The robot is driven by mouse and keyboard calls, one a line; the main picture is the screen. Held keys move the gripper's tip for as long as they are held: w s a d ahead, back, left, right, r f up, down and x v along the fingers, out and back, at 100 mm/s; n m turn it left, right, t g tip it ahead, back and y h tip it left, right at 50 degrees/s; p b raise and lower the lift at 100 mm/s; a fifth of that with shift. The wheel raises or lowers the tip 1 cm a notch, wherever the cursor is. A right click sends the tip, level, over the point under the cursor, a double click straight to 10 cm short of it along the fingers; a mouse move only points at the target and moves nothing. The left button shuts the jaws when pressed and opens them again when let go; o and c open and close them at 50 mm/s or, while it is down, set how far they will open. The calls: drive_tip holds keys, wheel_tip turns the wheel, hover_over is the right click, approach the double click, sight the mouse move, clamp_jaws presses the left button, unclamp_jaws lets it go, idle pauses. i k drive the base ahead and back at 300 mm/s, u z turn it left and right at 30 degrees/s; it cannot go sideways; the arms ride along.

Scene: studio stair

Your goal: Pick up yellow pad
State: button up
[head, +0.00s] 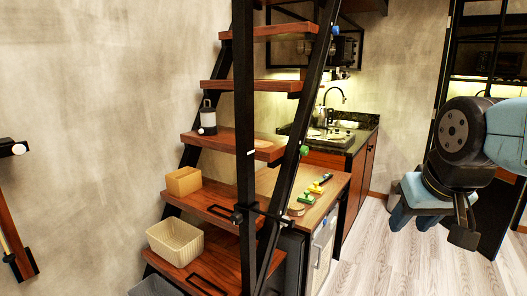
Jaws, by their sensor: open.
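A small yellow item (315,188), which looks like the yellow pad, lies on the wooden counter (329,207) behind the stair's black rails. It lies close among small green items, and its exact shape is too small to tell. My gripper (461,231) hangs at the right, pointing down, well apart from the counter and nearer to the camera. It is open; nothing shows between its fingers, though they are partly hard to make out against the dark background.
The wooden stair (207,203) with black rails stands left of the counter. Its treads hold a tan box (183,181), a cream basket (175,243) and a lantern (208,118). A sink (326,134) is behind. Pale floor (375,265) is open between counter and gripper.

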sight(315, 189)
drive_tip(key=k, duration=1.2)
drive_tip(key=z, duration=0.45)
drive_tip(key=i, duration=1)
drive_tip(key=z, duration=0.45)
drive_tip(key=i, duration=2.05)
drive_tip(key=u, duration=1.15)
drive_tip(key=i, duration=0.85)
drive_tip(key=u, duration=0.25)
drive_tip(key=k, duration=0.15)
drive_tip(key=u, duration=0.3)
